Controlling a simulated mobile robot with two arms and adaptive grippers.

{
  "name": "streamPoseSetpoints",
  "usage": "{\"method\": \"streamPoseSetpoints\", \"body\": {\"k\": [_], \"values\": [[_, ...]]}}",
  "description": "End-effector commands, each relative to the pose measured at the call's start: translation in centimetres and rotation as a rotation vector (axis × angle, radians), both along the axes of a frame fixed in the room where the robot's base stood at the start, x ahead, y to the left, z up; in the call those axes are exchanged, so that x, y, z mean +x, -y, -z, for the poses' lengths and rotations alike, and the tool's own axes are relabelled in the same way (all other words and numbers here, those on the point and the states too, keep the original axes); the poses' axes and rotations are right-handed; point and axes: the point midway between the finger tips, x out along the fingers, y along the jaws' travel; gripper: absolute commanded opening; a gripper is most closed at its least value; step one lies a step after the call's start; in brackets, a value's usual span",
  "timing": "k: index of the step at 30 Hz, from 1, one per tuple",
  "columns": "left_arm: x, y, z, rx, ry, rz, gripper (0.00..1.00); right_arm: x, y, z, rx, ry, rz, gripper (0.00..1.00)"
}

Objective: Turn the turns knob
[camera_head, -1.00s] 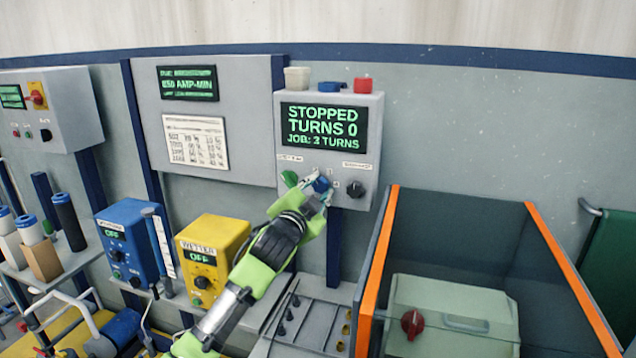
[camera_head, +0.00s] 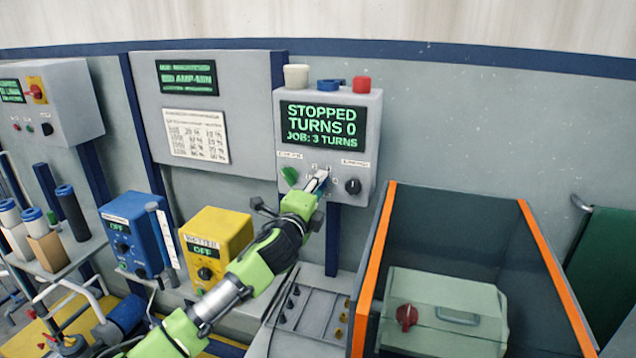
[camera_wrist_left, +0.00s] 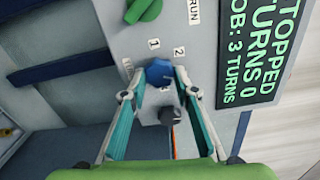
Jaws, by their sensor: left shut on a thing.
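The control box (camera_head: 282,120) on the wall has a screen (camera_head: 324,126) reading "STOPPED TURNS 0 JOB: 3 TURNS". The blue turns knob (camera_wrist_left: 158,72) sits below it, between printed marks including 1 and 2. My left gripper (camera_head: 319,182) reaches up to the box from below, and its fingertips (camera_wrist_left: 162,77) are shut on the blue knob from both sides. In the head view the gripper mostly hides this knob. A green knob (camera_head: 289,175) is to its left and a black knob (camera_head: 353,186) to its right. My right gripper is not in view.
A white, a blue and a red item stand on top of the box, the red one (camera_head: 362,84) at right. Below are a yellow unit (camera_head: 220,230), a blue unit (camera_head: 128,215) and an orange-edged bin (camera_head: 372,270). The wall right of the box is clear.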

Motion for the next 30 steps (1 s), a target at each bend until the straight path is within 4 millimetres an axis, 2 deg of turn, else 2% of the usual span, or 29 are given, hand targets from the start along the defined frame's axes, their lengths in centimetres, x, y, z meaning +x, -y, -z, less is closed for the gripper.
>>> {"method": "streamPoseSetpoints", "body": {"k": [9, 25, 26, 27, 30], "values": [[0.02, -0.05, 0.05, 0.110, 0.035, -0.001, 0.06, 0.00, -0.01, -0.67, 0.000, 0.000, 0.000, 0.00], [0.00, -0.02, 0.14, 0.127, 0.040, 0.000, 0.06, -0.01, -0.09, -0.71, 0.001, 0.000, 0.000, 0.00], [0.00, -0.02, 0.15, 0.127, 0.040, 0.000, 0.35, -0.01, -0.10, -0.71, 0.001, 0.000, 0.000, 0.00], [0.00, -0.02, 0.14, 0.127, 0.040, 0.000, 0.45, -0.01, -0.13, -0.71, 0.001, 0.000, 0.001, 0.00], [-0.01, -0.01, 0.13, 0.127, 0.040, 0.000, 0.45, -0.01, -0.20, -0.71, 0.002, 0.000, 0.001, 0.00]]}}
